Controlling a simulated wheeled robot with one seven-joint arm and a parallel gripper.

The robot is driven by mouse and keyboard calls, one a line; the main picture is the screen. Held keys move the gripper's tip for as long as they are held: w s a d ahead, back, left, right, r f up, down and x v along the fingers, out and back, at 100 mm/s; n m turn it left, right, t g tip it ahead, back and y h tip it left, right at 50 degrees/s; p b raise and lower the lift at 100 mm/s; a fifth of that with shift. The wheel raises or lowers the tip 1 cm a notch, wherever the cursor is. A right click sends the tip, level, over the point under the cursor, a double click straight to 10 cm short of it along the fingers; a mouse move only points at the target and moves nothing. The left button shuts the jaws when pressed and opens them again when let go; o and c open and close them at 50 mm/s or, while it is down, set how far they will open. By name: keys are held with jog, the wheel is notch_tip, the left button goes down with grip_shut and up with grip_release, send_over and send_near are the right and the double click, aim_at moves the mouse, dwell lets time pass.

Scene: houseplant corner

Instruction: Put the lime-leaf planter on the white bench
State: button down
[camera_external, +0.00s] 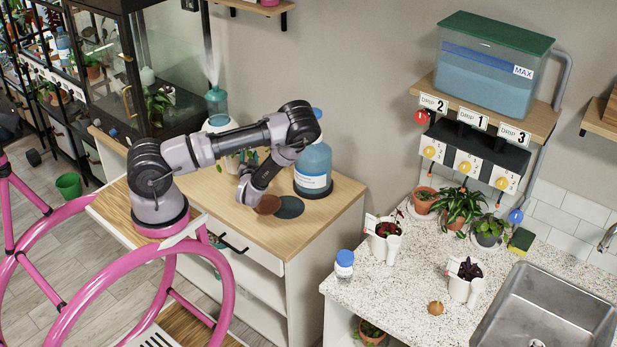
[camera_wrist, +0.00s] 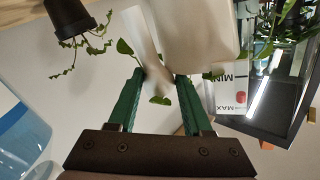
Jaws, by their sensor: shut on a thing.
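My gripper (camera_wrist: 160,84) has its two green fingers closed around a narrow white part, apparently the handle of a white planter (camera_wrist: 197,38). Light green leaves (camera_wrist: 126,46) show around the white part in the wrist view. In the external view a white planter with green leaves (camera_external: 231,162) shows just behind my wrist, over the wooden cabinet top. My gripper's fingertips are hidden there, and I cannot tell whether the planter touches the top. The white speckled bench (camera_external: 410,292) is at the right, across a gap from the wooden cabinet.
A large blue bottle (camera_external: 313,168) stands right of my wrist, near brown and dark discs (camera_external: 289,207). The bench holds two white planters with dark leaves (camera_external: 466,284), several pots, a blue-lidded jar (camera_external: 344,264), a small brown object (camera_external: 436,308) and a sink (camera_external: 545,310).

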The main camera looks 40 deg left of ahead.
jog(key=shift+f, duration=2)
jog(key=shift+c, duration=1.6)
grip_release()
